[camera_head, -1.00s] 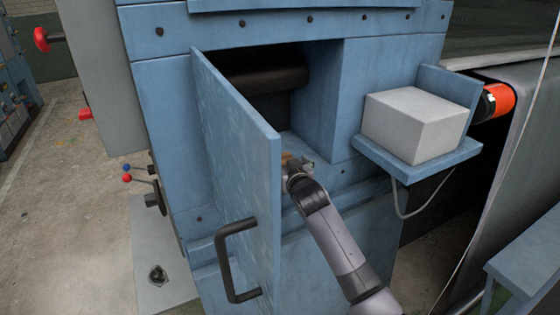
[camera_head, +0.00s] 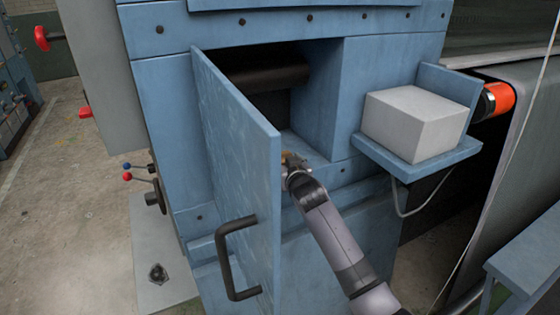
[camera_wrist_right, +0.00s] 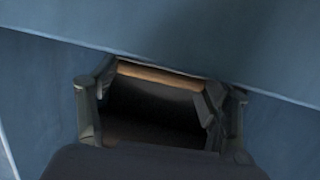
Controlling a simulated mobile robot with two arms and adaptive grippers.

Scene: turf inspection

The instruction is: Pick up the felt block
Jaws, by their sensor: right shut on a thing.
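My right gripper (camera_head: 296,164) is at the mouth of the open compartment in the blue machine, just right of the open door. In the right wrist view, its two fingers (camera_wrist_right: 158,88) stand on either side of a dark block with a tan edge, which I take for the felt block (camera_wrist_right: 155,103). The gripper is shut on it. In the head view only a small tan bit of the block (camera_head: 287,156) shows, the rest hidden by the gripper and the door. My left gripper is not in view.
The open blue door (camera_head: 235,150) with a black handle (camera_head: 228,260) stands close on the left of my right arm. A dark roller (camera_head: 265,76) lies inside the compartment. A pale grey box (camera_head: 415,123) sits on a blue shelf (camera_head: 412,167) at the right.

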